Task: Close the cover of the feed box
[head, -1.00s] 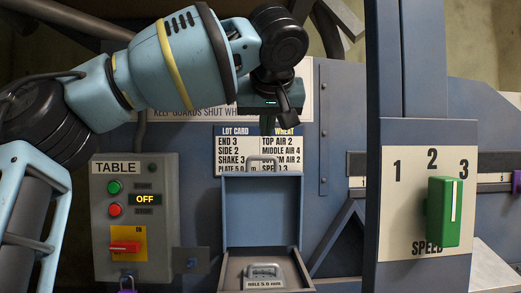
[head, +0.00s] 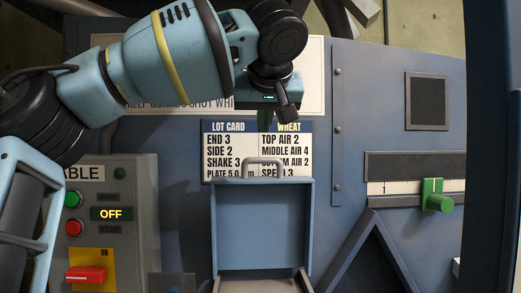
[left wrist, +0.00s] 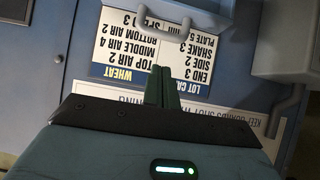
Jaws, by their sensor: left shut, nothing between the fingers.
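The feed box cover (head: 262,226) is a blue-grey panel standing up, open, at the lower middle of the head view. Its handle (head: 263,164) is on the top edge, in front of the lot card. Part of the feed box (head: 262,285) shows below the cover, cut off by the frame. My left gripper (head: 265,123) is above the handle, in front of the lot card (head: 225,154), shut and empty. In the left wrist view its green fingers (left wrist: 162,88) are together, and the cover's handle (left wrist: 183,28) is beyond them, apart. My right gripper is not in view.
A control box (head: 135,225) with an OFF display and a red switch stands at the left. A slider scale with a green knob (head: 437,196) is at the right. A dark upright post (head: 492,150) edges the right side.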

